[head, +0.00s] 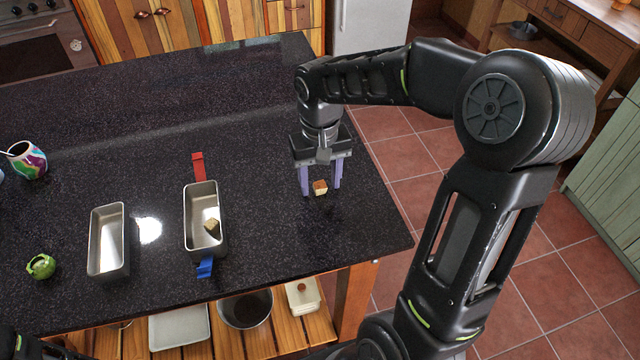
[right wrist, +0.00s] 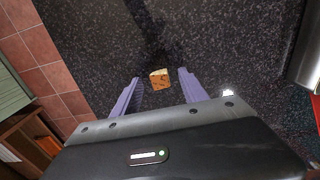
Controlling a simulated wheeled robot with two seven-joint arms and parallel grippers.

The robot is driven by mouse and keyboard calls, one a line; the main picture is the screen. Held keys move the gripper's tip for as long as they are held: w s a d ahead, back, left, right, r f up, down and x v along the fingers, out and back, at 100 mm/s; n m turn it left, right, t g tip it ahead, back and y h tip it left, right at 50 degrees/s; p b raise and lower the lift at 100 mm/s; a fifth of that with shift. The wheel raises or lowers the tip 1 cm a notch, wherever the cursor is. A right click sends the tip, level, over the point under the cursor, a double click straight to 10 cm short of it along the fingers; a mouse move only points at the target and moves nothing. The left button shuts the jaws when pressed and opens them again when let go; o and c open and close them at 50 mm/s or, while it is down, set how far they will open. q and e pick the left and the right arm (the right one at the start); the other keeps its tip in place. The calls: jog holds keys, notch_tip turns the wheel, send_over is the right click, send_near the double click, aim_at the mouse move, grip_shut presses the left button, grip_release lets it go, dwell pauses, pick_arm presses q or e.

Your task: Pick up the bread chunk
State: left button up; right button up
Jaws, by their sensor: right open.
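A small bread chunk (head: 320,187) with a brown crust lies on the dark counter near its right edge. It also shows in the right wrist view (right wrist: 160,78), between and just beyond the purple fingertips. My right gripper (head: 321,192) is open above the chunk, pointing down, with one finger on each side and nothing held. In the right wrist view its fingers (right wrist: 157,80) stand wide apart. Another bread-like chunk (head: 212,227) sits inside the right-hand metal loaf pan (head: 188,240). My left gripper is not clearly visible; only a dark arm part shows at the lower left.
A second, empty-looking loaf pan (head: 92,265) stands to the left. A red clip (head: 198,166) and a blue clip (head: 205,268) sit at the right pan's ends. A colourful cup (head: 28,162) and a green object (head: 41,266) are at far left. The far counter is clear.

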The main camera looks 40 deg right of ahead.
dwell(0.6)
grip_shut()
dwell(0.3)
